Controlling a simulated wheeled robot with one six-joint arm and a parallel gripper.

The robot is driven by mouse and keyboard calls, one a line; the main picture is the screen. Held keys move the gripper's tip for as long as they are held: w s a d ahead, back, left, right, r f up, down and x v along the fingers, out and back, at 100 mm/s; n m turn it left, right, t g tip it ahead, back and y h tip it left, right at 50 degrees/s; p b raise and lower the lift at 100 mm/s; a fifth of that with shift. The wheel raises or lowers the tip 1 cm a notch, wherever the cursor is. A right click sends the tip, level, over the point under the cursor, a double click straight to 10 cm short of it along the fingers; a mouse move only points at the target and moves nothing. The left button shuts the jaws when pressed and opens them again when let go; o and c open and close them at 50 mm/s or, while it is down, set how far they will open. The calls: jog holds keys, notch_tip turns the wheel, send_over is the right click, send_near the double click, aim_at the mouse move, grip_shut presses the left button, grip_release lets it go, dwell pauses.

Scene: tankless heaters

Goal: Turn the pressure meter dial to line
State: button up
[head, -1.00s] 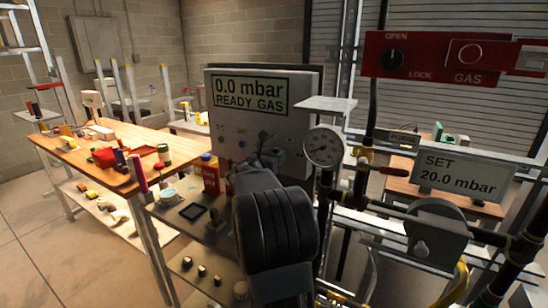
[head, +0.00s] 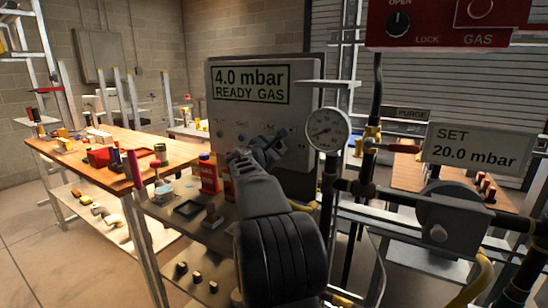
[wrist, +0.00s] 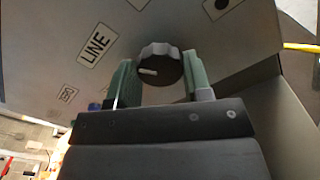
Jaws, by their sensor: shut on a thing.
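The pressure meter (head: 262,110) is a grey box whose screen (head: 250,84) reads 4.0 mbar READY GAS. In the wrist view, its dark ribbed dial (wrist: 158,63) has a white mark pointing roughly left. The LINE label (wrist: 97,44) is on the panel, left and slightly above the dial. My gripper (wrist: 158,78) has its green-padded fingers on both sides of the dial and is shut on it. In the head view my gripper (head: 262,150) is at the meter's lower front and hides the dial.
A round gauge (head: 327,129) on black pipes stands right of the meter. A sign (head: 477,146) reads SET 20.0 mbar. A red GAS panel (head: 440,24) hangs upper right. A red bottle (head: 208,173) stands left of my arm. A cluttered wooden table (head: 115,165) is further left.

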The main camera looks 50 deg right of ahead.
jog(key=shift+m+b, duration=0.55)
jog(key=shift+m, duration=0.05)
jog(key=shift+r, duration=0.1)
jog(key=o, duration=0.9)
jog(key=v, duration=1.3)
jog(key=shift+s+a, duration=0.1)
jog(key=shift+a, duration=0.25)
